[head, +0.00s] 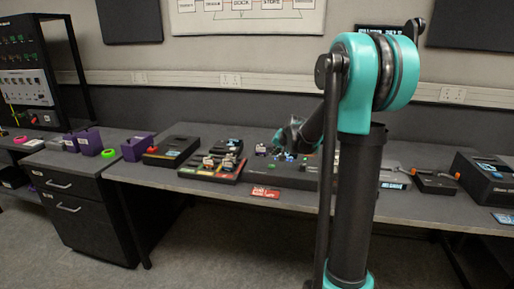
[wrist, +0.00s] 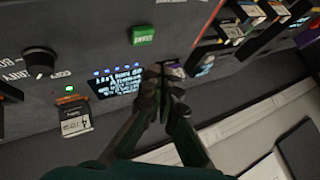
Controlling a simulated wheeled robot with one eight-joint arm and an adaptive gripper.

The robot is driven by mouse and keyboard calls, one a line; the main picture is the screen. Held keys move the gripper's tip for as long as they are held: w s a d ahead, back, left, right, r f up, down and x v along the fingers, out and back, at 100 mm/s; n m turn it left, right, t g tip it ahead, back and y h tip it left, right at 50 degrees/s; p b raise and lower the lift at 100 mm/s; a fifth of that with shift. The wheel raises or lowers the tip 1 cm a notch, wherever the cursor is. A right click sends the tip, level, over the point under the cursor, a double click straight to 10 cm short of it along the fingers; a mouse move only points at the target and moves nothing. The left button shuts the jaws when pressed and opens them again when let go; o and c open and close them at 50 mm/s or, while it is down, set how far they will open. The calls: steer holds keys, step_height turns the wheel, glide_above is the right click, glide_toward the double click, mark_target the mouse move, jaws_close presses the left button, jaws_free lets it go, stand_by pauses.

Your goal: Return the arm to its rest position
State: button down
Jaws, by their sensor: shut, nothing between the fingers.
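My arm rises in the right half of the head view, teal at the joint and dark along its links. It reaches down and away over the table (head: 210,190). My gripper (wrist: 163,72) shows in the wrist view with its two dark fingers together at the tips and nothing between them. In the head view my gripper (head: 292,135) is small, over the dark panel (head: 262,176) on the table. In the wrist view the fingertips overlap a small lit display (wrist: 118,82) on that panel; I cannot tell whether they touch it.
A green block (wrist: 143,35), a black knob (wrist: 40,63) and an orange-topped card (wrist: 73,115) sit on the panel. A tray of parts (head: 213,163) and purple bins (head: 137,147) stand to the left. A dark box (head: 484,178) stands at right. The floor in front is clear.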

steer(key=s+d+f+n+g+h, duration=0.1)
steer(key=s+f, duration=0.3)
steer(key=s, duration=0.9)
steer(key=s+d+f+n+g, duration=0.1)
steer(key=s+f, duration=0.3)
steer(key=s, duration=0.8)
steer(key=s+d+f+n+g+h, duration=0.1)
steer(key=s+f, duration=0.4)
steer(key=s, duration=0.8)
steer(key=shift+s+d+n+g+h, duration=0.35)
steer(key=shift+n+g, duration=0.25)
steer(key=shift+n, duration=0.4)
steer(key=c, duration=2.2)
jaws_free()
steer(key=shift+w, duration=0.1)
